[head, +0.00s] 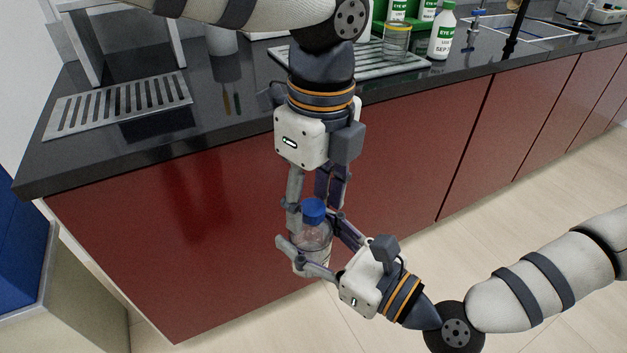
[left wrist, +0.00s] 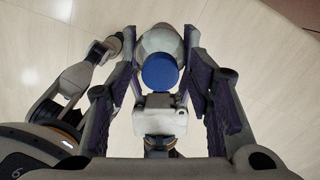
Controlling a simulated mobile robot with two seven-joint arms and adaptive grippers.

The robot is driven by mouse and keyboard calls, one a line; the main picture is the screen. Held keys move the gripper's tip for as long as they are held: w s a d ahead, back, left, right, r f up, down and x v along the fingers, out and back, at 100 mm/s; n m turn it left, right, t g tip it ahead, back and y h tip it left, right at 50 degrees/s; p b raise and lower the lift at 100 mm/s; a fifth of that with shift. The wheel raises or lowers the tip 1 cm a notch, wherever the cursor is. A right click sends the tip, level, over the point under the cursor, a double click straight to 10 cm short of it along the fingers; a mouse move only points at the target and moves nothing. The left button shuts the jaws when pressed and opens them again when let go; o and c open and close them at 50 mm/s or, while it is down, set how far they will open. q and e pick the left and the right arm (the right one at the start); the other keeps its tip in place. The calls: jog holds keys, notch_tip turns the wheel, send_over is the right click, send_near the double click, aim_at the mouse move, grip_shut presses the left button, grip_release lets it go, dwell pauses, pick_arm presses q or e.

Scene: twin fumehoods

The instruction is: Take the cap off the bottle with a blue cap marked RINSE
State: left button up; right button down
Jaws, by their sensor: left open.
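The bottle (head: 315,241) is clear with a blue cap (head: 313,210). It is held upright in the air in front of the red cabinets, and I cannot read its marking. My right gripper (head: 313,252), coming from the lower right, has its fingers closed around the bottle's body. My left gripper (head: 314,206) points down from above, with its fingers on either side of the cap. In the left wrist view the cap (left wrist: 160,71) lies between the open finger pads, with a gap on each side. The cap is on the bottle.
The dark worktop (head: 215,130) lies behind my arms. A red cabinet front (head: 150,240) stands close behind the grippers. Floor is free at the lower right.

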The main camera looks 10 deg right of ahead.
pick_arm(q)
grip_shut()
jog(key=n, duration=0.4)
jog(key=shift+n, duration=0.3)
jog(key=n, duration=0.4)
jog(key=shift+w+r, duration=0.1)
jog(key=n, duration=1)
jog(key=shift+r, duration=0.1)
jog(key=shift+d+r, duration=0.1)
jog(key=shift+r, duration=0.9)
